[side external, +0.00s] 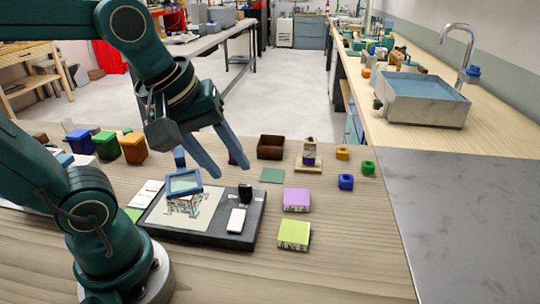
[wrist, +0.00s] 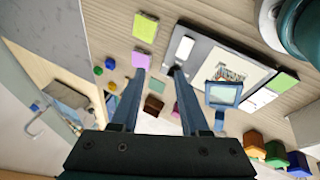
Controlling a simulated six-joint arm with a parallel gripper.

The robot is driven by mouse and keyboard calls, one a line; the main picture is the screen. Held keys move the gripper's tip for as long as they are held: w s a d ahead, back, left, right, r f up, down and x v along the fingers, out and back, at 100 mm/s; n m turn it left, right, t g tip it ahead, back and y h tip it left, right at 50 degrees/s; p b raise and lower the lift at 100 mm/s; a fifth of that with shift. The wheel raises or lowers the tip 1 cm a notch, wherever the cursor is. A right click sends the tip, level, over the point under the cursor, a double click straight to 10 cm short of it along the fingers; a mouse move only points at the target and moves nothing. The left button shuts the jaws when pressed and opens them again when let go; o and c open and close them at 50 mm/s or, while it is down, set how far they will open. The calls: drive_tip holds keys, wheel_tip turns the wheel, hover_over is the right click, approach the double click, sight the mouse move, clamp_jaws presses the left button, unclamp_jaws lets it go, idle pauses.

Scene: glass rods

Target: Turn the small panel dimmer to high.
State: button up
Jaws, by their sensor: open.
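A dark panel board (side external: 200,237) lies on the wooden table in front of my arm. At its right side it carries a small upright black piece (side external: 245,193) and a white rectangular piece (side external: 237,220); I cannot tell which is the dimmer, nor its setting. The white piece also shows in the wrist view (wrist: 184,48). My gripper (side external: 232,170) is open and empty, above and behind the panel's right part. In the wrist view its fingertips (wrist: 159,71) are spread, the right one close to the black piece in the picture; contact cannot be told.
A blue-framed viewer (side external: 184,182) stands over a picture sheet on the board. Purple (side external: 297,199) and green (side external: 294,234) blocks lie right of it. A brown box (side external: 271,147) and a wooden stand (side external: 308,165) are behind. The front right table is clear.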

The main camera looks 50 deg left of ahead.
drive_tip(key=w+a+f+n+g, duration=0.2)
drive_tip(key=w+a+n+g, duration=0.3)
drive_tip(key=n, duration=1.1)
hover_over(245, 185)
wheel_tip(245, 185, down, 5)
drive_tip(key=shift+f, duration=2.75)
clamp_jaws()
